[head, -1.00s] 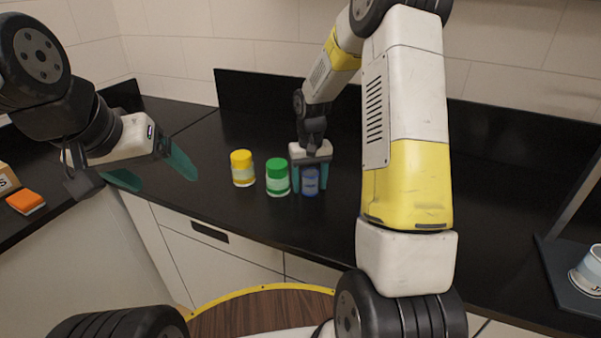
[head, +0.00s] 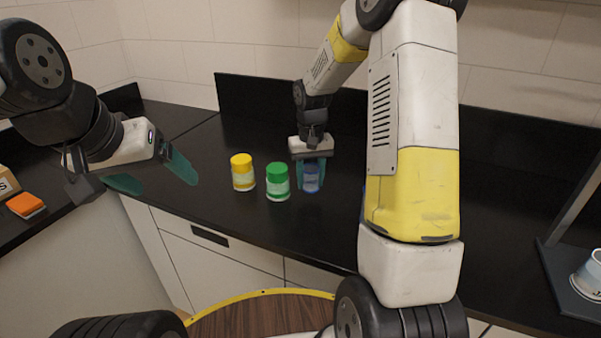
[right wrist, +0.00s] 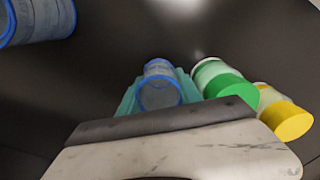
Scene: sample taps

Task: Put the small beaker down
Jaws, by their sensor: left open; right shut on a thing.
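The small beaker (head: 311,180), clear with blue markings, is between the teal fingers of my right gripper (head: 311,177), which is shut on it. In the right wrist view the beaker (right wrist: 160,88) sits between the fingers with its round blue-rimmed end facing the camera. I cannot tell whether its base touches the black counter (head: 245,225). My left gripper (head: 153,174) is open and empty at the left, in front of the counter.
A green-lidded jar (head: 278,182) stands just left of the beaker, and a yellow-lidded jar (head: 242,172) further left. A larger blue-marked vessel (right wrist: 36,18) shows in the right wrist view; my right arm mostly hides that area in the head view.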

